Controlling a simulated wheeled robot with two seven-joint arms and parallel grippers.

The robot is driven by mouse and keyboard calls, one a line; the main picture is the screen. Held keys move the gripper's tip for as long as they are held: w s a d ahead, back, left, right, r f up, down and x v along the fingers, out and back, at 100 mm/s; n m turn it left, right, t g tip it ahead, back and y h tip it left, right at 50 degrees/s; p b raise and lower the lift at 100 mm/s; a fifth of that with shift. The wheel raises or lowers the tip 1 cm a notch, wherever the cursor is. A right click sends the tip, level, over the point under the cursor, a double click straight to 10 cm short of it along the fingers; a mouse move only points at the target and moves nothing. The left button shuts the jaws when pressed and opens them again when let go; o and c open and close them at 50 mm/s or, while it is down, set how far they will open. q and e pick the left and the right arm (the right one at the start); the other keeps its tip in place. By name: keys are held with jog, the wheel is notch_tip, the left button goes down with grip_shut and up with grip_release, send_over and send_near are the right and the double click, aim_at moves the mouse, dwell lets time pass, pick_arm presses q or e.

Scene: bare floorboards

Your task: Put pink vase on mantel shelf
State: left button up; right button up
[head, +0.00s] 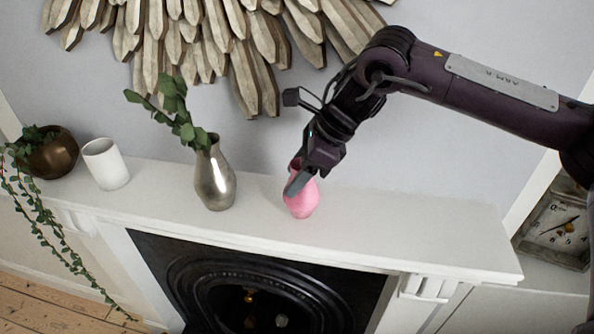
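The pink vase (302,201) stands upright, or nearly so, at the mantel shelf (400,225), right of the silver vase. Its base appears to meet the white top, but I cannot tell whether its full weight rests there. My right gripper (297,182) reaches down from the upper right to the vase's neck. One finger shows in front of the vase and covers part of its neck. The other finger is hidden, so I cannot tell whether the grip is closed. My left gripper is not in view.
A silver vase with green leaves (215,180), a white cup (106,165) and a brown pot with a trailing plant (53,155) stand to the left. The shelf's right part is clear. A wooden wall decoration (200,45) hangs above, and a black fireplace (250,290) is below.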

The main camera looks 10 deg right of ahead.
jog(key=shift+o, duration=1)
jog(key=shift+r, duration=0.25)
jog(key=shift+d+r, duration=0.2)
jog(key=shift+r, duration=0.05)
jog(key=b+v, duration=0.2)
jog(key=v, duration=0.9)
jog(key=shift+b, duration=0.35)
